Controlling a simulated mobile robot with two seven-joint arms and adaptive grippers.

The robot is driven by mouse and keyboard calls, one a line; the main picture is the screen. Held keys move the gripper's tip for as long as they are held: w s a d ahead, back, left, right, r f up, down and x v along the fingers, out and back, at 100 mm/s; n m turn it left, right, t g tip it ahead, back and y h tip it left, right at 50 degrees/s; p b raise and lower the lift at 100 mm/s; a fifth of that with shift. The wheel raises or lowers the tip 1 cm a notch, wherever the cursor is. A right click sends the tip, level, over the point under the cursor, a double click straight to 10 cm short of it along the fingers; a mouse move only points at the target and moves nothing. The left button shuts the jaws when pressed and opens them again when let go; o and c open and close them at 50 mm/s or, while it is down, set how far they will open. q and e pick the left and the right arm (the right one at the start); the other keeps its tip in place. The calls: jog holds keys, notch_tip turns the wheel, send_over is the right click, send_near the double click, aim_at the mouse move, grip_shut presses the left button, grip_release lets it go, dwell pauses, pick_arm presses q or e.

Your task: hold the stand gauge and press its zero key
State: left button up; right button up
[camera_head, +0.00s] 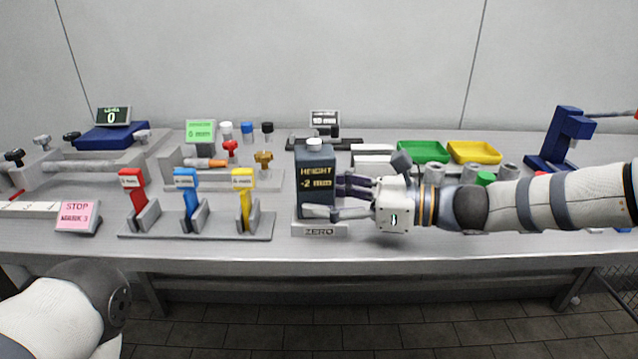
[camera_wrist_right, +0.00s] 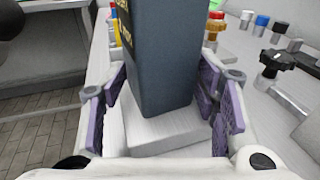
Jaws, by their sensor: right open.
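The stand gauge (camera_head: 314,178) is a dark upright box reading "HEIGHT -2 mm". It stands on a pale base marked "ZERO" (camera_head: 319,231) near the table's front edge and has a white round button (camera_head: 314,143) on top. My right gripper (camera_head: 340,199) is open and reaches in from the right, low on the gauge. In the right wrist view, the gauge's dark body (camera_wrist_right: 163,65) stands between the two purple-padded fingers. I cannot tell if either pad touches it. My left arm shows only at the lower left, with its gripper out of view.
A rack with red (camera_head: 133,190), blue (camera_head: 187,190) and yellow (camera_head: 243,185) levers stands left of the gauge. A pink stop sign (camera_head: 78,215) is further left. Green (camera_head: 423,152) and yellow (camera_head: 474,152) trays lie behind my right arm. A dark blue stand (camera_head: 563,140) is at the right.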

jog(key=c, duration=0.7)
pick_arm(q)
grip_shut()
jog(key=shift+w, duration=0.1)
dwell(1.0)
